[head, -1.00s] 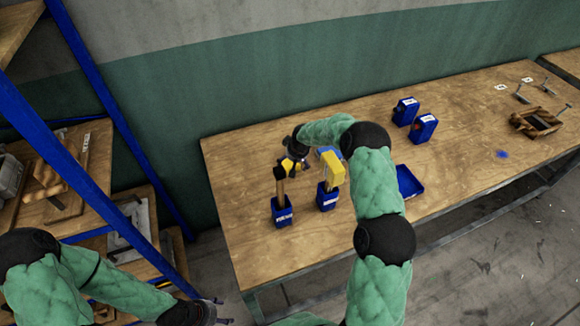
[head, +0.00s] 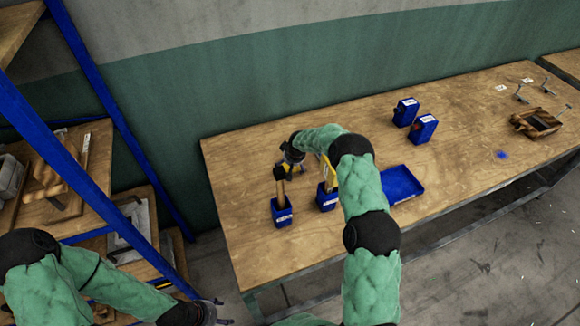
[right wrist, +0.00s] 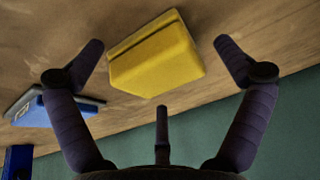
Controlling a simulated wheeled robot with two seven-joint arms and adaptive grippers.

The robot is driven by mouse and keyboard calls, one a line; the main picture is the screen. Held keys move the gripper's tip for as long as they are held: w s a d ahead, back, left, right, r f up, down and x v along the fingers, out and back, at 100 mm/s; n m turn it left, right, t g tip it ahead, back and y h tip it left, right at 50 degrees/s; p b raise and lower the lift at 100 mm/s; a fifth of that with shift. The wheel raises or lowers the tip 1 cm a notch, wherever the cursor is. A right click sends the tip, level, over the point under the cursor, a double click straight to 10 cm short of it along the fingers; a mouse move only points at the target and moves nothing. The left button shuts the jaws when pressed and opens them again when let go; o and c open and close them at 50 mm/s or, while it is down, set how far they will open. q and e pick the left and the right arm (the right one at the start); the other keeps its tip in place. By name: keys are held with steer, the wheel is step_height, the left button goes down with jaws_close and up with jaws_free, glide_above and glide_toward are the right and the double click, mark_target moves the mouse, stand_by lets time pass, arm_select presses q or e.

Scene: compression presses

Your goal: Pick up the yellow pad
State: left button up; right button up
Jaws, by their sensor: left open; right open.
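The yellow pad (right wrist: 157,58) is a thick block on the wooden table, seen close up in the right wrist view. My right gripper (right wrist: 158,50) is open, with its fingers apart on either side of the pad and visible gaps to it. In the head view the right gripper (head: 293,156) is low over the table behind the blue holders, and only a bit of yellow shows beside it. My left gripper (head: 222,309) is open and empty at the bottom, off the table's left end.
Two blue holders with tools, the left (head: 282,211) and the right (head: 327,197), stand in front of the right gripper. A blue tray (head: 403,183) and two blue boxes (head: 423,129) are farther right. A blue-framed shelf (head: 75,165) stands left.

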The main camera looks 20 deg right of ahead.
steer(key=c, duration=0.8)
steer(key=shift+c, duration=0.2)
step_height(320, 180, up, 10)
steer(key=shift+c, duration=0.3)
